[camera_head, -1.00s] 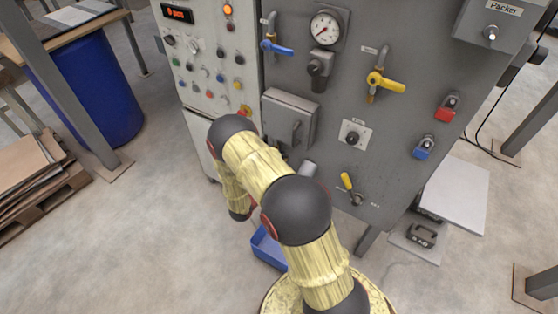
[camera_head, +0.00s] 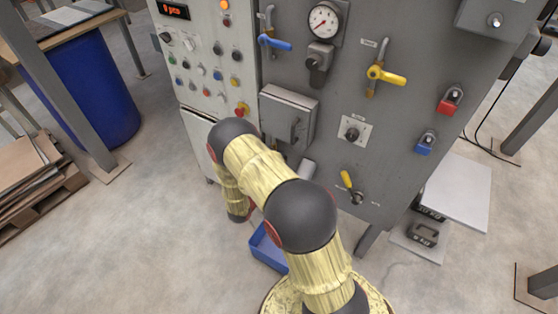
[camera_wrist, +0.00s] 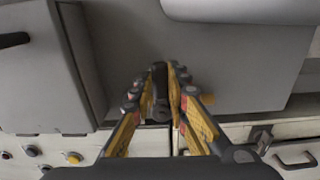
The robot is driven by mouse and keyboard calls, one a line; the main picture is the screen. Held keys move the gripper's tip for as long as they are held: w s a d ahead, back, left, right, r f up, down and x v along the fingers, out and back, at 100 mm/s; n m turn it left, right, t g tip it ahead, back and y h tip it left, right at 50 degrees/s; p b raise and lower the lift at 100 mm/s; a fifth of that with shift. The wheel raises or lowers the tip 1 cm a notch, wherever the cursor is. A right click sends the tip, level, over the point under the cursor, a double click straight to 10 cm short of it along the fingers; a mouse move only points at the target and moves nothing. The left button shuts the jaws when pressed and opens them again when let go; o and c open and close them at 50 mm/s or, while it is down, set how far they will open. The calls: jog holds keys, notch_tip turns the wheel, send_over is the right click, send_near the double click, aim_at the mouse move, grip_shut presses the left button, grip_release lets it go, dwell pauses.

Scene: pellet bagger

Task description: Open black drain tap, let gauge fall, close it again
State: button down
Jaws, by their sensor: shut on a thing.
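The black drain tap (camera_wrist: 159,88) shows in the wrist view as a dark upright piece between my yellow fingers. My gripper (camera_wrist: 168,74) is shut on it, and the fingers hide part of it. How far the tap is turned I cannot tell. In the head view, my arm hides both the gripper and the tap. The round pressure gauge (camera_head: 325,20) has a white face and a reddish needle. It sits at the top of the grey panel, and its exact reading is too small to tell.
The grey panel carries a blue-handled valve (camera_head: 275,43), a yellow-handled valve (camera_head: 386,76) and a small yellow lever (camera_head: 346,180). A grey box (camera_head: 287,118) with a handle juts out near my arm. A blue bin (camera_head: 268,251) stands on the floor below.

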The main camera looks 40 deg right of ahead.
jog(key=c, duration=1.7)
grip_release()
jog(key=v, duration=1.2)
